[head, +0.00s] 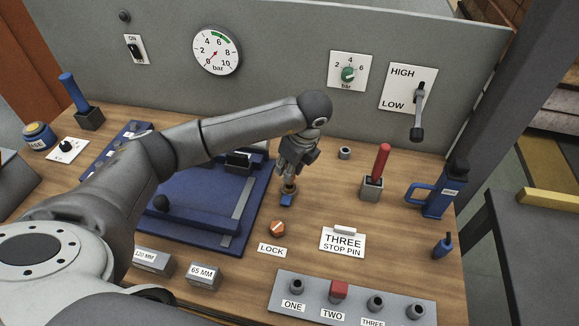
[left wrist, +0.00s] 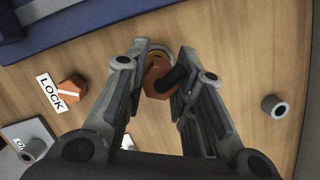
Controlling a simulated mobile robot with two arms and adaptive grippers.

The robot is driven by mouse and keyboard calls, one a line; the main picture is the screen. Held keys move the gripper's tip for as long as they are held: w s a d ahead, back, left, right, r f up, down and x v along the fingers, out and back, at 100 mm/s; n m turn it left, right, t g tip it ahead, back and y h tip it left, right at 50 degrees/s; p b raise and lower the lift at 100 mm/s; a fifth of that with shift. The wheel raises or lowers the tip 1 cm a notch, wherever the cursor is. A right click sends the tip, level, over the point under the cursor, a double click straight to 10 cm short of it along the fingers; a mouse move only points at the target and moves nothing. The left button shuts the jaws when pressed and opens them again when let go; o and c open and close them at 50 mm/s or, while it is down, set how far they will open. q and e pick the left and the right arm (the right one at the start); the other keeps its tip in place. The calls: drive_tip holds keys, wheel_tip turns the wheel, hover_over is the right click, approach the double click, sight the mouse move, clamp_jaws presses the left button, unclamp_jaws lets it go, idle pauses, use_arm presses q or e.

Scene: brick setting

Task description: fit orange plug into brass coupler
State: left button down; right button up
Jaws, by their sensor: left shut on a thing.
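My left gripper (head: 291,176) is shut on the orange plug, pointing down over the board right of the blue plate. In the left wrist view the orange plug (left wrist: 157,80) is a hexagonal head between the fingertips (left wrist: 160,84), with a dark part at its right. The brass coupler (left wrist: 158,47) shows as a partly covered ring just past the plug. In the head view a small blue mount (head: 287,201) lies directly under the fingers, and the gripper hides most of the plug and coupler. I cannot tell whether the plug is seated. My right gripper is not in view.
An orange LOCK knob (head: 278,228) sits close in front. A short grey socket (head: 345,152) and a red-handled lever (head: 379,168) stand to the right. The blue plate (head: 237,226) is at the left, and a grey panel with a gauge (head: 217,50) stands behind.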

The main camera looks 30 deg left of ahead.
use_arm(q)
drive_tip(key=shift+f+b, duration=1.25)
drive_tip(key=shift+f, duration=0.4)
drive_tip(key=c, duration=1.1)
unclamp_jaws()
drive_tip(key=shift+c, duration=0.2)
drive_tip(key=o, duration=0.4)
drive_tip(key=shift+r, duration=0.1)
drive_tip(key=shift+r+p, duration=1.85)
drive_tip(key=shift+r, duration=1.05)
drive_tip(key=shift+r, duration=0.1)
